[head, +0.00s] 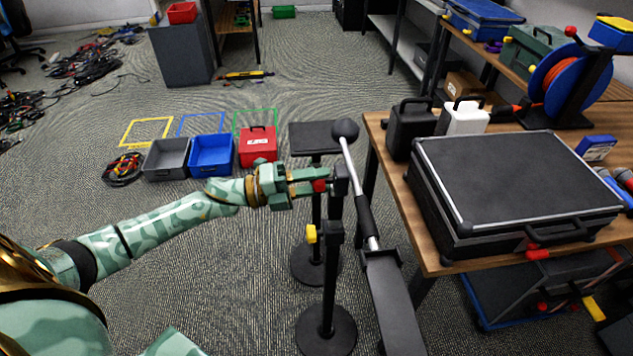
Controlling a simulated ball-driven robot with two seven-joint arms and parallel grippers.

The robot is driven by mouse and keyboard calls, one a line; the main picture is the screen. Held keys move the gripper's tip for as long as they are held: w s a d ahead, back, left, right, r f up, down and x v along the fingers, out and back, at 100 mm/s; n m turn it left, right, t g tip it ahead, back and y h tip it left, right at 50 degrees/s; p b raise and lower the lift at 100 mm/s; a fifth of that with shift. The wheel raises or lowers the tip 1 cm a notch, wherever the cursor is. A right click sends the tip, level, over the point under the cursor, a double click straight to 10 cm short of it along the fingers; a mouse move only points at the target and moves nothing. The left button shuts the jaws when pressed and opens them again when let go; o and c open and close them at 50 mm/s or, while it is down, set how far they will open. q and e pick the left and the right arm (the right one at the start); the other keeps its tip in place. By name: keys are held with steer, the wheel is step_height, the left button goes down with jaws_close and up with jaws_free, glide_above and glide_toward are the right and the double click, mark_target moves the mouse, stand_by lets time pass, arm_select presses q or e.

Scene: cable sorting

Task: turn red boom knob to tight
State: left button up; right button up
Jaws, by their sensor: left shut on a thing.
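The red boom knob (319,186) sits at the left side of the clamp head on top of a black stand (327,278). My left gripper (318,181) has reached it from the left and is shut on it, with the fingers partly covering the knob. The boom (362,210), a grey and black pole with a dark round end, passes through the clamp and slopes down toward the front. A yellow knob (311,233) is lower on the stand. How tight the red knob is cannot be seen. My right gripper is not in view.
A wooden table (418,222) with a large black case (512,182) stands close on the right. A second black stand with a flat top (313,137) is just behind. Grey, blue and red boxes (211,155) lie on the floor at left.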

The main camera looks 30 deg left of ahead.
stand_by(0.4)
arm_select(q)
steer(key=o, duration=1)
steer(key=shift+s, duration=0.1)
steer(key=shift+f, duration=0.2)
